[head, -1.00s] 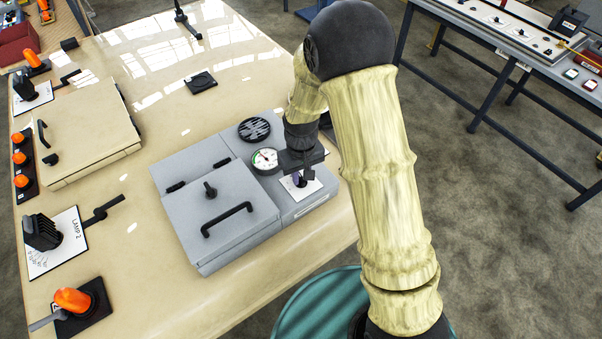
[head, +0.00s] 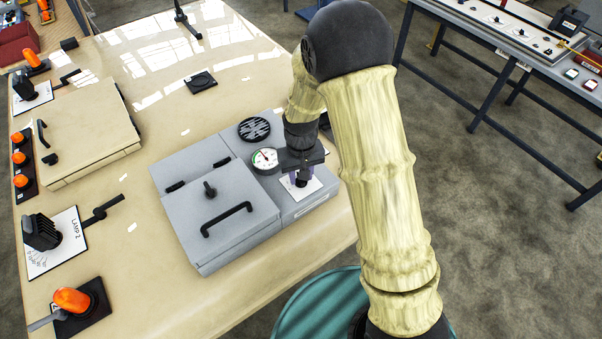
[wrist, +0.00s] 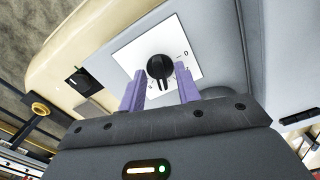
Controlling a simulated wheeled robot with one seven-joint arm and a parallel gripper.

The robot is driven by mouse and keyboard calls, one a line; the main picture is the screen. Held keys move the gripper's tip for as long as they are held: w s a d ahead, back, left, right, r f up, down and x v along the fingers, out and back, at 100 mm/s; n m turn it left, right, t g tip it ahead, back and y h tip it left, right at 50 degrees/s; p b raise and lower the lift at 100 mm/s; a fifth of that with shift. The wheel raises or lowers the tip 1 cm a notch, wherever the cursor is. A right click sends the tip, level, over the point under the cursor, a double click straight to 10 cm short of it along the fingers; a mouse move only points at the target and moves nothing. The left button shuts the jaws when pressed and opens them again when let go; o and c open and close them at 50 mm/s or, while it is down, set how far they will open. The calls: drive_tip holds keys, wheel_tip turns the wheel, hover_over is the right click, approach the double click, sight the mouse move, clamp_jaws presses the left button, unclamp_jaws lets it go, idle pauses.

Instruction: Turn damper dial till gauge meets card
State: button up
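The damper dial (wrist: 160,67) is a round black knob with a pointer bar, on a white plate (wrist: 190,48) with small markings. The plate also shows in the head view (head: 314,187), on the grey box's right part. My gripper (wrist: 160,72) has two purple fingers spread on either side of the dial, with visible gaps; it is open. In the head view my gripper (head: 302,179) is over the plate and partly hides the dial. The round gauge (head: 265,159) has a white face with green and red marks; its needle reading is too small to tell. I cannot make out a card.
The grey box (head: 222,215) has a lid with a black handle (head: 227,219) and knob. A round black vent (head: 254,130) lies behind the gauge. A beige lidded box (head: 90,135) and the lamp 2 plate (head: 55,243) stand to the left on the tabletop.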

wheel_tip(320, 180, up, 17)
drive_tip(key=b, duration=0.3)
drive_tip(key=shift+r, duration=0.2)
idle(0.6)
drive_tip(key=s+d+f+m+t, duration=0.1)
drive_tip(key=s+d+f, duration=0.2)
drive_tip(key=s+d, duration=0.3)
drive_tip(key=s+d+f+m+t, duration=0.1)
drive_tip(key=s+d+f+m, duration=0.1)
drive_tip(key=s+d+f, duration=0.2)
drive_tip(key=s+d, duration=0.2)
drive_tip(key=d, duration=0.2)
drive_tip(key=shift+s+t, duration=0.3)
drive_tip(key=shift+s, duration=0.1)
drive_tip(key=shift+w, duration=0.1)
idle(3.4)
